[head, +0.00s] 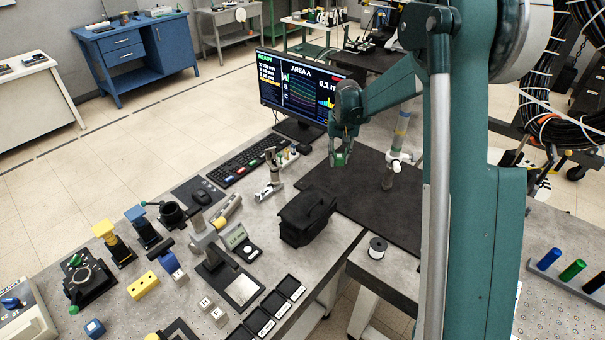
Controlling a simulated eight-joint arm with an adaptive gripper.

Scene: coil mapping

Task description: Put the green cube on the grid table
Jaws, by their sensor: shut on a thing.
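My gripper (341,160) hangs above the black mat, right of the monitor. It is shut on a small green block, the green cube (340,158), which is partly hidden by the fingers. The cube is held in the air, clear of the mat. A surface with rows of small holes, which looks like the grid table (535,315), shows at the lower right, partly hidden behind my arm. My gripper is well to the left of it and farther back.
The black mat (390,215) carries a white-jointed post (396,160) right beside my gripper. A black bag (307,216), a wire spool (377,248) and a monitor (300,85) stand nearby. The left bench is crowded.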

